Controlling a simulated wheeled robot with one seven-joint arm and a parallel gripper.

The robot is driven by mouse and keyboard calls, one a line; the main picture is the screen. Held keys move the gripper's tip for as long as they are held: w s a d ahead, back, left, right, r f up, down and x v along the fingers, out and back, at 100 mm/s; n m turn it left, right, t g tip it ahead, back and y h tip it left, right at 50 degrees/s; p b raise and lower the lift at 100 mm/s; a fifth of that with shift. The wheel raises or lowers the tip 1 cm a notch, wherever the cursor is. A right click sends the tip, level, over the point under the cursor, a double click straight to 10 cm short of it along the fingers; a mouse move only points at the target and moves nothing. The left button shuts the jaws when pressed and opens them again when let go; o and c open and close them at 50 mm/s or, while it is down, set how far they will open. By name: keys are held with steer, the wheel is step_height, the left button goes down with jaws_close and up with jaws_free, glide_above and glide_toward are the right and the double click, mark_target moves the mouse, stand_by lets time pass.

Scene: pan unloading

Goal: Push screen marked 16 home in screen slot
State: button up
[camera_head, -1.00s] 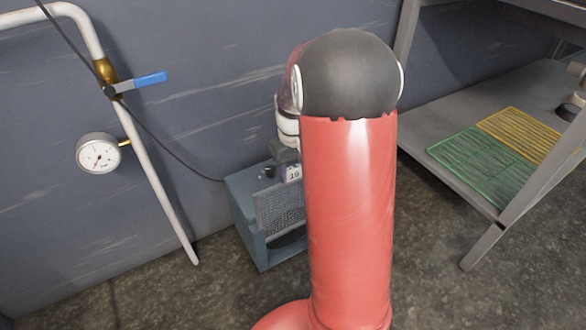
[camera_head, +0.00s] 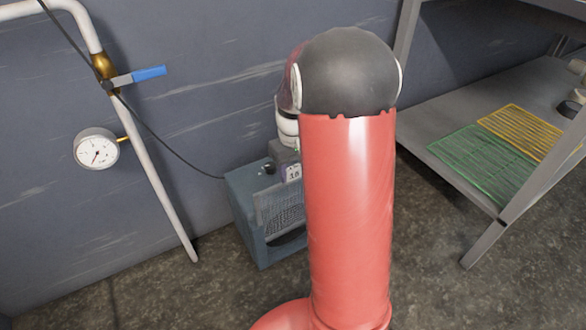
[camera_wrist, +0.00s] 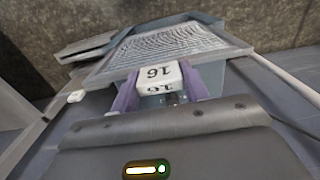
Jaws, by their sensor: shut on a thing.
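The screen marked 16 (camera_wrist: 172,45) is a grey framed mesh with a white tab (camera_wrist: 158,78) numbered 16 on top and front. In the head view the tab (camera_head: 292,173) and part of the mesh (camera_head: 281,208) show at the blue-grey housing (camera_head: 246,225). My gripper (camera_wrist: 170,86) is shut on the tab, with a purple finger on either side. In the head view my red arm hides most of the gripper and the housing's right side. The slot is not clearly visible, so I cannot tell how deep the screen sits.
A wall stands close behind the housing. A white pipe with a blue-handled valve (camera_head: 148,73) and a gauge (camera_head: 95,148) is on the left. On the right, a metal shelf (camera_head: 430,115) holds a green rack (camera_head: 480,160) and a yellow rack (camera_head: 520,130). Floor is open in front.

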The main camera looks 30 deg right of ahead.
mark_target(293, 197)
steer(key=shift+f+b, duration=3.65)
steer(key=shift+f, duration=1.95)
stand_by(2.4)
